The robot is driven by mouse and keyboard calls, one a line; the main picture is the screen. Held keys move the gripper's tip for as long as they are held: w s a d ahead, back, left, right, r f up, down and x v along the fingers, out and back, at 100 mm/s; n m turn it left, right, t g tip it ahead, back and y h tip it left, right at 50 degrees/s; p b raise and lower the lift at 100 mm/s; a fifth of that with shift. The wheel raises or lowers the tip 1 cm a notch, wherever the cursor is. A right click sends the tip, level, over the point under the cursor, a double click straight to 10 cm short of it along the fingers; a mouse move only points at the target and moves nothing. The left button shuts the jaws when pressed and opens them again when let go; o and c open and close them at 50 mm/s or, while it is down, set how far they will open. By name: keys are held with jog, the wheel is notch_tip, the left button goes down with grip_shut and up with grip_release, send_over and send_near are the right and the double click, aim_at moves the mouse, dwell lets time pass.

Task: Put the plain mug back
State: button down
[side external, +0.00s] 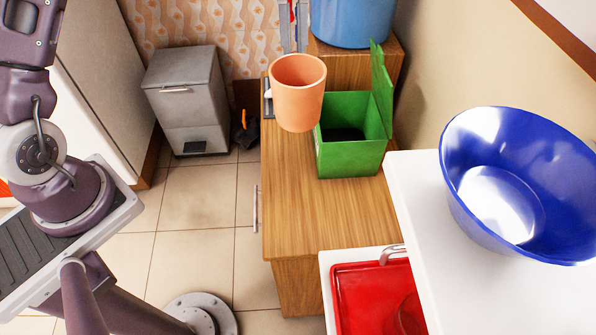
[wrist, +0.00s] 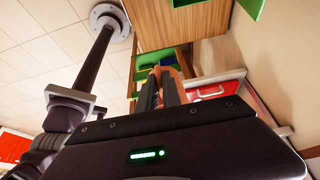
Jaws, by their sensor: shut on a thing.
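A plain orange mug (side external: 298,94) is upright in the side external view, in front of the back part of the wooden counter and overlapping the green box. I cannot tell whether its base touches the counter. In the wrist view, my gripper (wrist: 160,78) is shut on an orange thing, which I take to be the mug; only a narrow strip shows by the dark fingers. My gripper cannot be made out clearly in the side external view. The mug's handle is not clearly seen.
An open green box (side external: 350,150) stands on the wooden counter (side external: 290,210), right of the mug. A blue bowl (side external: 520,185) stands on a white surface at the right. A red basin (side external: 350,290) is at the front. The counter's middle is clear. A grey bin (side external: 190,100) stands at the back left.

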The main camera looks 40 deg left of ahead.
notch_tip(320, 180, down, 30)
jog(key=shift+r, duration=0.25)
jog(key=c, duration=1.5)
grip_release()
jog(key=v, duration=1.2)
jog(key=shift+r, duration=0.1)
